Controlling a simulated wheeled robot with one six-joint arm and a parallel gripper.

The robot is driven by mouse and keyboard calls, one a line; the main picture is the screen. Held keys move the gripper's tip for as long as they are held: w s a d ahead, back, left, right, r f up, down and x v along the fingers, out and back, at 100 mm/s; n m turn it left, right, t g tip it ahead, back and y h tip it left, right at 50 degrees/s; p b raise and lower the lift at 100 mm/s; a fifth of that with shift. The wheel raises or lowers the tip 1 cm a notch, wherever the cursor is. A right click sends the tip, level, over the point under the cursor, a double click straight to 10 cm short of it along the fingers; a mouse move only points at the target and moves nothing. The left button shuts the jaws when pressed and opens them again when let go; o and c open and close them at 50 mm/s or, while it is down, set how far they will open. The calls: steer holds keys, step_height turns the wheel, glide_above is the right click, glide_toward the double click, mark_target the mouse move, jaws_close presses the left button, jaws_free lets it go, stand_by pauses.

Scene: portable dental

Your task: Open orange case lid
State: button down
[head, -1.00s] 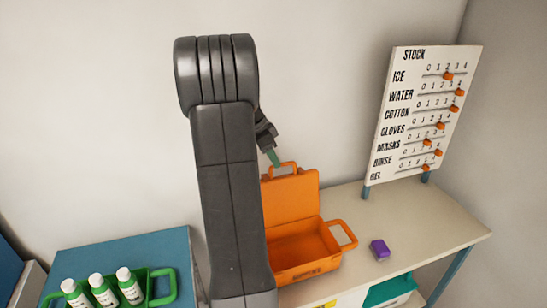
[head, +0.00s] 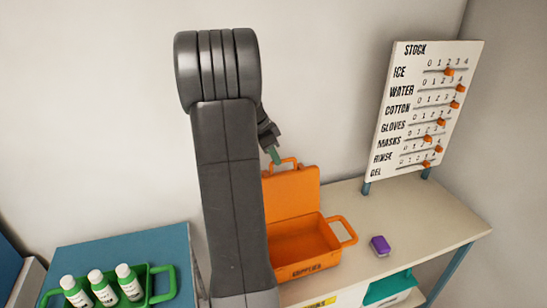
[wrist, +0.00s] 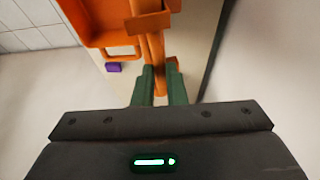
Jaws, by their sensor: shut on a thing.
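The orange case (head: 304,250) stands on the cream table, its front marked "SUPPLIES". Its lid (head: 291,195) is raised and stands nearly upright at the back, so the inside shows and looks empty where visible. My gripper (head: 274,156) is at the handle (head: 287,160) on the lid's top edge. In the wrist view the green fingers of my gripper (wrist: 160,92) are shut on the orange lid handle (wrist: 157,66). The open case (wrist: 90,25) shows beyond them. My arm hides the left part of the case in the head view.
A purple block (head: 380,246) lies right of the case on the table (head: 440,225). A stock board (head: 425,110) stands at the table's back right. At left, a blue table (head: 125,247) holds a green tray (head: 163,284) with white bottles (head: 130,284). The wall is close behind the lid.

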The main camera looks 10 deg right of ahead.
steer(key=shift+s+d+f+b, duration=0.15)
steer(key=shift+s+b, duration=0.25)
steer(key=shift+b, duration=0.2)
steer(key=shift+t, duration=0.5)
steer(key=s+b, duration=0.2)
steer(key=s+r, duration=0.1)
steer(key=s, duration=0.1)
steer(key=shift+d+b, duration=0.35)
steer(key=shift+b, duration=0.05)
steer(key=c, duration=1.5)
jaws_free()
steer(key=shift+r, duration=0.1)
steer(key=v, duration=1.3)
steer(key=shift+s+r+b, duration=0.1)
steer(key=shift+r+b, duration=0.3)
